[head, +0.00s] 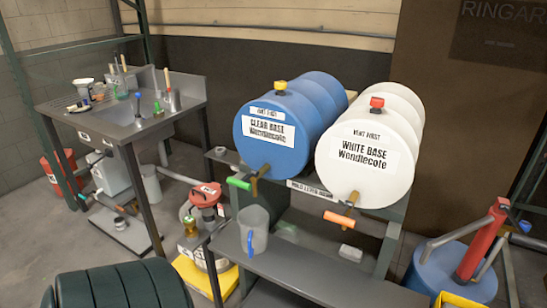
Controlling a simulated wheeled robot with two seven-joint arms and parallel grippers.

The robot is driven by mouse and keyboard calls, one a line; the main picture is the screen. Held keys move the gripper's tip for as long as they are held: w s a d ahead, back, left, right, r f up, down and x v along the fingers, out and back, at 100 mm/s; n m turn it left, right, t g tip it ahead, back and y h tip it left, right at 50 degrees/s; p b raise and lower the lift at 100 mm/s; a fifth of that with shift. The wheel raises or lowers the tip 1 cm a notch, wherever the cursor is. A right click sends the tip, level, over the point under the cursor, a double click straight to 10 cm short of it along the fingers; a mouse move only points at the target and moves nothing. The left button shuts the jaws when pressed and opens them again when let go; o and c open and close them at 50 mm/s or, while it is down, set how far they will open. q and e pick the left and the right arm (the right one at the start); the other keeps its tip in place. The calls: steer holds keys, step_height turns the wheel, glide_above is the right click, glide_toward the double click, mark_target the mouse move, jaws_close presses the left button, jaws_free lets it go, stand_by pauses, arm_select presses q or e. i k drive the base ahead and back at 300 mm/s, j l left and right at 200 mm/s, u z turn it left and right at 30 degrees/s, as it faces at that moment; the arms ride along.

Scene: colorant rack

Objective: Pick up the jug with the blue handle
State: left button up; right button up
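The jug with the blue handle (254,216) is a grey, open-topped container. It stands upright at the left end of a dark grey shelf (310,274), below the front of the blue drum. Its blue handle (250,243) is on the side facing me. Nothing holds the jug. Neither my left nor my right gripper shows in the head view.
A blue drum (264,161) and a white drum (370,185) lie on the rack above, with green and orange tap levers near the jug. A red-topped can (203,195) stands left of it. A dark green ribbed object (120,287) fills the lower left.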

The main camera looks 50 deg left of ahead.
mark_target(253, 221)
steer(key=k+j+z, duration=0.1)
steer(key=j, duration=0.3)
steer(key=k+j, duration=0.15)
steer(key=j, duration=0.2)
steer(key=k+j+z, duration=0.15)
steer(key=j, duration=0.25)
steer(key=k+j, duration=0.1)
steer(key=j, duration=0.25)
steer(key=k+j+z, duration=0.15)
steer(key=j, duration=0.2)
steer(key=k+j, duration=0.15)
steer(key=j, duration=0.15)
steer(key=k+j, duration=0.1)
steer(key=j, duration=0.25)
steer(key=k+j, duration=0.15)
steer(key=j, duration=0.15)
